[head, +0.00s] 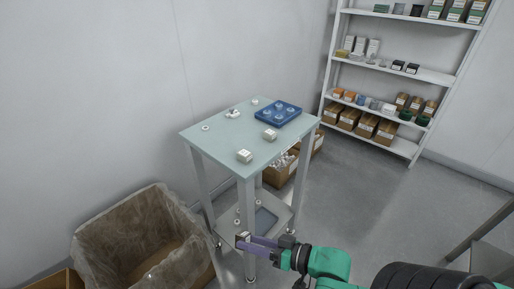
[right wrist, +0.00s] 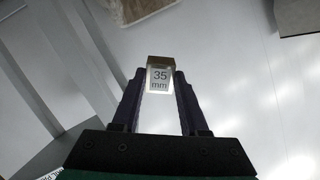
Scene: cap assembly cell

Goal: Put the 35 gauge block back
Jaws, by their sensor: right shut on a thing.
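The 35 gauge block (right wrist: 160,77), a small block with a pale face marked "35 mm", is between the fingertips of my right gripper (right wrist: 160,88). The right gripper is shut on it. In the head view the right gripper (head: 247,241) reaches in from the lower right, and the block (head: 241,238) shows small at its tips, in front of the table's lower shelf in the picture. Two other pale blocks stand on the table top, one near the front corner (head: 244,156) and one farther back (head: 270,134). My left gripper is not in view.
The pale-green table (head: 210,142) also carries a blue tray (head: 293,122) with round clear parts and a few small pieces. A large lined carton (head: 95,235) stands at lower left. Stocked shelving (head: 385,70) stands at the back right.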

